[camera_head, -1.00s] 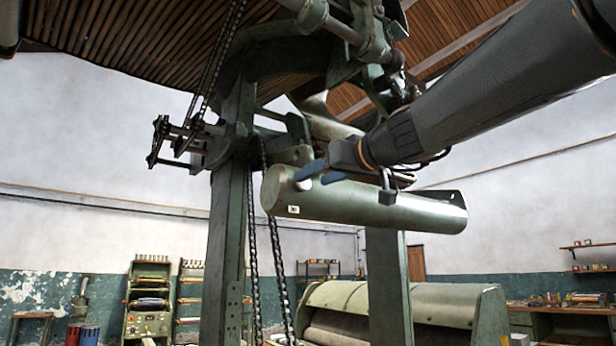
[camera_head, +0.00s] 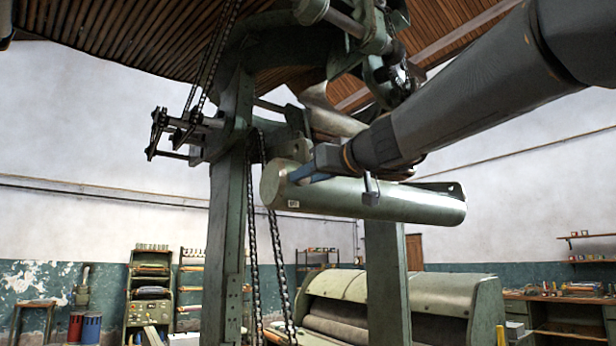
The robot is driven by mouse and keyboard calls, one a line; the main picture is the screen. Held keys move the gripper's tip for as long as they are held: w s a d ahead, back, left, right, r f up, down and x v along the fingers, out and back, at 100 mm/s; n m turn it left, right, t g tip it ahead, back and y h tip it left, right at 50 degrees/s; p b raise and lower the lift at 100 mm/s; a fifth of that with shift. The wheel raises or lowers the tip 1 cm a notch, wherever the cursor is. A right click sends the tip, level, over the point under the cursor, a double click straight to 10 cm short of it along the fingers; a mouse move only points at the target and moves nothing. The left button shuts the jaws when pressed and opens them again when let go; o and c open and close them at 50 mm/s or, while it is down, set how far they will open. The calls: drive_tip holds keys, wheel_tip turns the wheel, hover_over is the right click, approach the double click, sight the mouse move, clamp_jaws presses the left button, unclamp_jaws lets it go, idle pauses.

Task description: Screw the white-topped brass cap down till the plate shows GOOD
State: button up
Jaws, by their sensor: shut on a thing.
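My gripper (camera_head: 302,174) reaches in from the right, its blue fingers at the top of the left end of a pale green cylinder (camera_head: 400,204). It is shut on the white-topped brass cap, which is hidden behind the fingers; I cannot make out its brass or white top. A small pale plate (camera_head: 293,204) with dark marking sits on the cylinder's left end, just below the fingers. Its lettering is too small to read.
A green upright post (camera_head: 230,220) with hanging chains (camera_head: 253,230) stands left of the cylinder. Another post (camera_head: 386,280) stands beneath it. Green frame parts crowd above. A large roller machine (camera_head: 440,295) is below. Open air lies left of the post.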

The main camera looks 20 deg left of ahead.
drive_tip(key=shift+m+b, duration=2.3)
drive_tip(key=shift+m, duration=4.9)
drive_tip(key=o, duration=1)
drive_tip(key=shift+o, duration=0.2)
